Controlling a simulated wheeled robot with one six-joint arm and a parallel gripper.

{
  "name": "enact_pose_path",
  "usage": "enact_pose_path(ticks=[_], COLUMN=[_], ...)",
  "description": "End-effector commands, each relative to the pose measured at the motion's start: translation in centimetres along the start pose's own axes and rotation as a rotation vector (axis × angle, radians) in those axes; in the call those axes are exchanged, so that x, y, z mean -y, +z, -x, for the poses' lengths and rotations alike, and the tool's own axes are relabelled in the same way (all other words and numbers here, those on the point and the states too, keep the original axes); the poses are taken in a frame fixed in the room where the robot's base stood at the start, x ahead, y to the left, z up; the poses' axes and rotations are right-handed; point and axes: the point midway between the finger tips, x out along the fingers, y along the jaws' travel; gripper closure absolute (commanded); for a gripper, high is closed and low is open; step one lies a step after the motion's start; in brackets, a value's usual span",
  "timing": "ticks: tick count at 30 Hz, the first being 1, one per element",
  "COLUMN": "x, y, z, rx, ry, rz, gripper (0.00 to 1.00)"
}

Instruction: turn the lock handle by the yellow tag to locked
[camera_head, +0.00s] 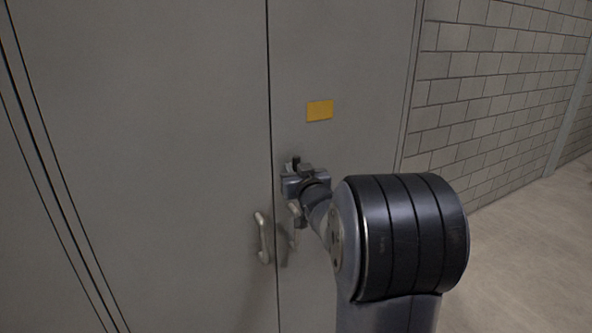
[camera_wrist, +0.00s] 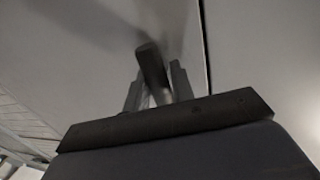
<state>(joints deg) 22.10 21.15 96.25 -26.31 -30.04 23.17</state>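The yellow tag (camera_head: 320,110) is fixed flat on the right-hand grey door. My gripper (camera_head: 296,172) is at that door, below the tag and close to the seam between the doors. My arm hides part of this area. In the wrist view, a dark bar-like handle (camera_wrist: 151,65) stands between the two fingers of my gripper (camera_wrist: 159,80). The fingers lie close on both sides of it. I cannot tell whether they touch it, nor read the handle's angle clearly.
A metal pull handle (camera_head: 262,238) is on the left door, below and left of my gripper. Another pull handle (camera_head: 297,214) shows on the right door, partly behind my arm. A block wall (camera_head: 490,85) and open floor (camera_head: 530,250) lie to the right.

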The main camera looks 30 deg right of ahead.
Motion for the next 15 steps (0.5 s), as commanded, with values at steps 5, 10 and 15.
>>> enact_pose_path(ticks=[5,10,15], x=[0.01,0.01,0.02], y=[-0.01,0.0,0.14], z=[0.01,0.02,0.02], rx=[0.0,0.0,-0.004], ry=[0.0,0.0,0.0], rz=[0.0,0.0,0.017], gripper=[0.91,1.0,1.0])
